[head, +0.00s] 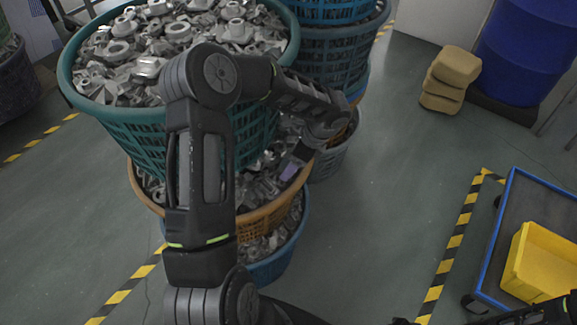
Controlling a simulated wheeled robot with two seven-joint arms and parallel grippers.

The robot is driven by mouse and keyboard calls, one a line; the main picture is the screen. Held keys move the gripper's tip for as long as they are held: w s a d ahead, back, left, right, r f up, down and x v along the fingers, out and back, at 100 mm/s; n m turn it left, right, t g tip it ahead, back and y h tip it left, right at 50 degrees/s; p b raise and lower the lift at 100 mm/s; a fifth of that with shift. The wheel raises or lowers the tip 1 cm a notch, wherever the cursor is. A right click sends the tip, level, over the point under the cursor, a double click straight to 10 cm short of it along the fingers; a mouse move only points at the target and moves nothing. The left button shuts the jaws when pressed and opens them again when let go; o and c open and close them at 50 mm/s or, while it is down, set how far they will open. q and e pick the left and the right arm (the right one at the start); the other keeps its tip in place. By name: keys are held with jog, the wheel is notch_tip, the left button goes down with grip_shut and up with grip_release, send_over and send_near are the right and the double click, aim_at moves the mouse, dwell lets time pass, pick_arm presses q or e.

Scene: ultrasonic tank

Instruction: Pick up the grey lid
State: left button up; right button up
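I see no grey lid that I can make out in the head view. One of my arms, which I take to be the left, rises in front of the stacked baskets and bends to the right. Its end, with what looks like my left gripper (292,165), points down in front of the metal parts in the orange basket (262,222). The fingers are too dark and small to tell if they are open or shut. My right gripper is not clearly in view; only dark parts show at the bottom right edge.
A green basket (125,118) full of grey metal parts tops the near stack. Blue baskets (335,45) stand behind. A yellow bin (541,262) sits on a blue-edged cart (503,222) at right. Tan blocks (450,80) and a blue drum (528,50) stand at back. Mid-right floor is clear.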

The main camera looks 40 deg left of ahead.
pick_arm(q)
jog(key=shift+c, duration=0.4)
jog(key=c, duration=1.4)
